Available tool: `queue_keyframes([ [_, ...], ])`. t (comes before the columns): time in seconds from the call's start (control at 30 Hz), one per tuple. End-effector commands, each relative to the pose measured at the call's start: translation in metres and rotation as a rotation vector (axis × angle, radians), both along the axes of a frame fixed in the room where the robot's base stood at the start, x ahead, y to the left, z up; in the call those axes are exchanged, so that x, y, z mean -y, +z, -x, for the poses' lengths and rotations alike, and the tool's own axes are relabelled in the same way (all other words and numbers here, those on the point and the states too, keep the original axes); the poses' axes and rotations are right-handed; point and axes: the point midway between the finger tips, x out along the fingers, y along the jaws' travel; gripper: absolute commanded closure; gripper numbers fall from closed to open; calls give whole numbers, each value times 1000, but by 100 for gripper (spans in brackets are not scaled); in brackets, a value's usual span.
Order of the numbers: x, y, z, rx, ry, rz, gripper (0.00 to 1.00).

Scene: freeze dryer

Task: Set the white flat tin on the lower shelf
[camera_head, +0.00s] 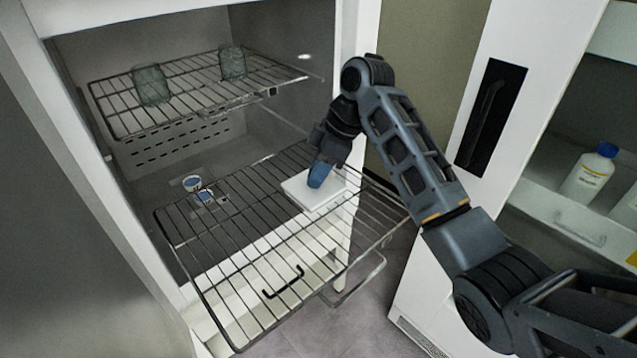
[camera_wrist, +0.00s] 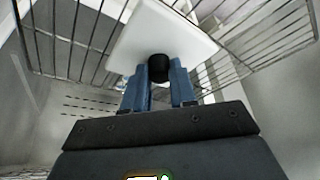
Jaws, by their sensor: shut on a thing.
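The white flat tin (camera_head: 314,194) has a black knob (camera_wrist: 159,68) on its lid. It is at the right side of the pulled-out lower wire shelf (camera_head: 246,264), at or just above the bars; I cannot tell whether it touches them. My gripper (camera_head: 319,176) comes down over the tin from above. In the wrist view its blue fingers (camera_wrist: 159,80) are closed on either side of the knob, and the tin (camera_wrist: 145,35) lies beyond it against the wire shelf. In the head view the knob is hidden by the fingers.
Two glass containers, one left (camera_head: 151,85) and one right (camera_head: 232,62), stand on the upper wire shelf (camera_head: 188,88). Small blue-and-white items (camera_head: 198,190) show below the lower shelf. The lower shelf's left and front are bare. A blue-capped bottle (camera_head: 590,174) stands in the right cabinet.

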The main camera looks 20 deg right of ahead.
Motion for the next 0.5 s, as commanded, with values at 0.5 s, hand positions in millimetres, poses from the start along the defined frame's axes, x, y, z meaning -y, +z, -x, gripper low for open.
queue_keyframes([
  [0.5,0,-36,1,-1,-1,-1,100],
])
